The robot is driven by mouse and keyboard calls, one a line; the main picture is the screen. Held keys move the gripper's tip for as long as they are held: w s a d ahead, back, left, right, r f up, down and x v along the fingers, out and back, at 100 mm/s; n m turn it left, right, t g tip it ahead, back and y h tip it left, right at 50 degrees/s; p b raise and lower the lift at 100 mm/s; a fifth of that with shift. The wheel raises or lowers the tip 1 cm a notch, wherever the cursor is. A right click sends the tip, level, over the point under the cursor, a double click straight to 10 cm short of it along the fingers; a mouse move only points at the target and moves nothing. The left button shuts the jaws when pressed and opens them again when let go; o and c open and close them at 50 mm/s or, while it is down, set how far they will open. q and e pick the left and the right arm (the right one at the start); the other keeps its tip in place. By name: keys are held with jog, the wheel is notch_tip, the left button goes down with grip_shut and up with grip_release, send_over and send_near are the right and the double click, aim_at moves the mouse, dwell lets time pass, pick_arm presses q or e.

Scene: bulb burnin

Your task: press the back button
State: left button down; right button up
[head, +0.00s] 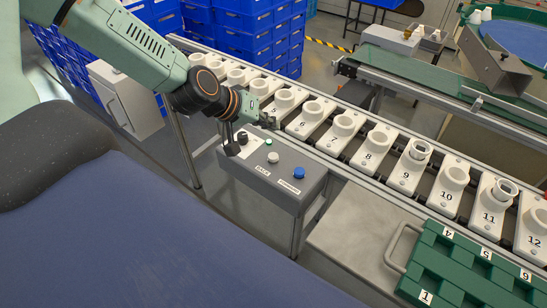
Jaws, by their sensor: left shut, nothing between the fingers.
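A grey control box (258,182) stands in front of the fixture row. On its top are a white button (273,157) by a label reading BACK and a blue button (299,172) by a second label, which looks like FORWARD. My right gripper is not in view.
Numbered white fixtures (376,140) run along a rail behind the box; a few hold bulb-like pieces. A green tray (440,262) with a handle is at the lower right. Blue crates (255,40) stack behind. A green conveyor (410,66) lies beyond. Air above the box's right half is clear.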

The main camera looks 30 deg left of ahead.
aim_at(270, 157)
pick_arm(q)
jog(key=shift+f+b, duration=3.6)
jog(key=shift+f, duration=0.25)
jog(key=shift+f, duration=0.1)
jog(key=shift+f+b, duration=0.3)
jog(key=shift+b, duration=0.1)
jog(key=shift+f+b, duration=0.45)
jog(key=shift+f, duration=0.05)
jog(key=shift+r, duration=0.1)
jog(key=shift+r+p, duration=0.85)
jog(key=shift+p, duration=0.1)
jog(key=shift+r, duration=0.1)
notch_tip(270, 157, up, 5)
jog(key=p, duration=0.5)
